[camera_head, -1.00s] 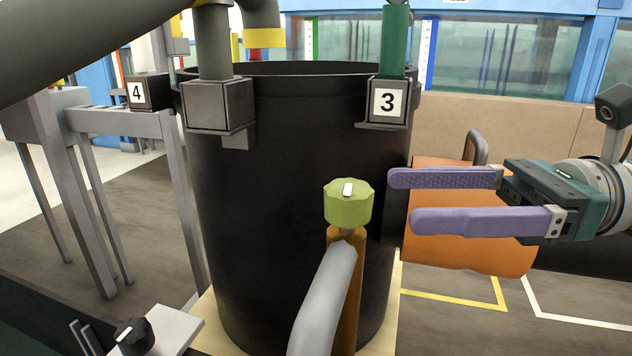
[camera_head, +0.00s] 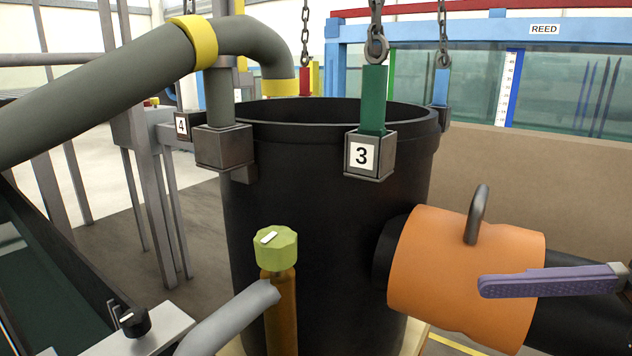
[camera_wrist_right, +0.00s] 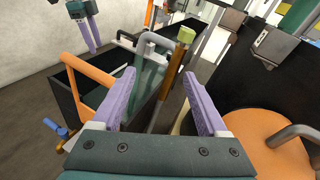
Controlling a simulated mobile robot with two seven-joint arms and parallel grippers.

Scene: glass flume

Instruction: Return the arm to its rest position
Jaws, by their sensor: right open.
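My right gripper (camera_head: 548,281) shows at the right edge of the head view as one purple finger in front of the orange sleeve; the rest is cut off. In the right wrist view my right gripper (camera_wrist_right: 158,73) shows both purple fingers wide apart, with nothing held between them. The valve with the green knob (camera_head: 276,248) stands in front of the black tank (camera_head: 330,210), well left of the gripper. The green knob (camera_wrist_right: 184,35) also shows beyond the fingertips in the right wrist view. My left gripper (camera_wrist_right: 95,48) hangs at that view's top left; its finger gap is unclear.
The orange sleeve (camera_head: 465,275) with its grey handle sits around a black pipe beside the tank. Blocks marked 3 (camera_head: 370,156) and 4 (camera_head: 182,126) are at the tank's rim. A large grey pipe (camera_head: 90,105) crosses the upper left. A glass flume (camera_head: 465,85) stands behind.

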